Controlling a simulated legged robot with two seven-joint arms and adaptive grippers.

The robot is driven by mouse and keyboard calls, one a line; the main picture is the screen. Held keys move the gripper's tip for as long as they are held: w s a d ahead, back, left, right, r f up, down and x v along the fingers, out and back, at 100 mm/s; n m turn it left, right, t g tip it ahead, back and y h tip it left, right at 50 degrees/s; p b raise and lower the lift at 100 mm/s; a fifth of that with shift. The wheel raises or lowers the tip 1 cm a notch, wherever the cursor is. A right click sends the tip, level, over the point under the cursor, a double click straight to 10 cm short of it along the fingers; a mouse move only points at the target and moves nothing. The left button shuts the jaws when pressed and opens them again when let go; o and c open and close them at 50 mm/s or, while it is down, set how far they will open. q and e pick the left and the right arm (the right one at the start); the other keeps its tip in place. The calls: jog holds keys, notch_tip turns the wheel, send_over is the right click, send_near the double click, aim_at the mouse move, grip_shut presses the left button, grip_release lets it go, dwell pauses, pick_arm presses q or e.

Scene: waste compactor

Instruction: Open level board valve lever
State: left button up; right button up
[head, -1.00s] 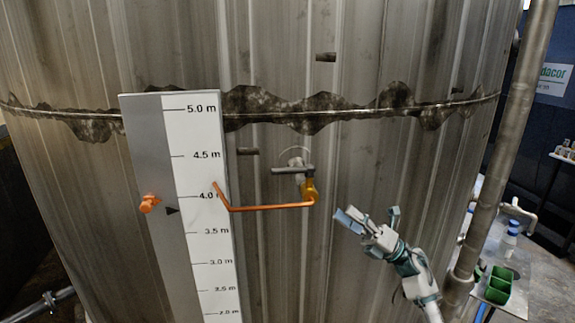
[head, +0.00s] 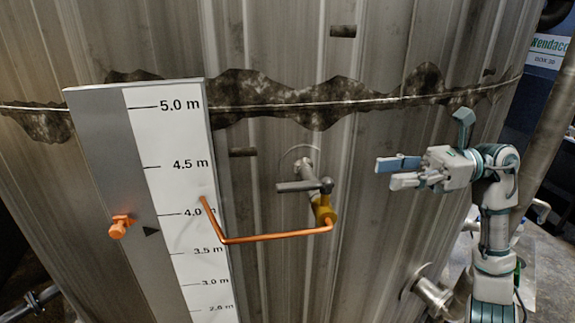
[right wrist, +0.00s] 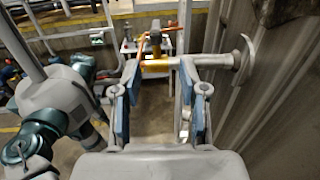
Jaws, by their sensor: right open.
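The valve's grey lever (head: 300,186) sticks out to the left from a short pipe on the tank wall. Its yellow body (head: 324,209) hangs below and joins an orange tube (head: 275,237) that runs left to the level board (head: 105,170). My right gripper (head: 390,172) is open and empty, to the right of the valve and apart from it, fingers pointing left. In the right wrist view, my open fingers (right wrist: 160,95) frame the space before the valve's yellow body (right wrist: 155,66), with the pipe flange (right wrist: 240,60) at right. My left gripper is not in view.
The ribbed tank wall (head: 270,280) fills the background. An orange fitting (head: 120,226) sits on the board. The space between my right gripper and the valve is clear.

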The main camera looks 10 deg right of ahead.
send_near(302, 183)
jog(key=a, duration=0.5)
jog(key=a+p, duration=0.1)
jog(key=a, duration=0.4)
jog(key=shift+w, duration=0.25)
jog(key=shift+a+f, duration=0.1)
jog(key=shift+a, duration=0.3)
jog(key=shift+w+d, duration=0.1)
jog(key=shift+d, duration=0.25)
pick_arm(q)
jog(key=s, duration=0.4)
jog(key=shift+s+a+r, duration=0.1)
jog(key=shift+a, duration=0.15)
pick_arm(e)
grip_shut()
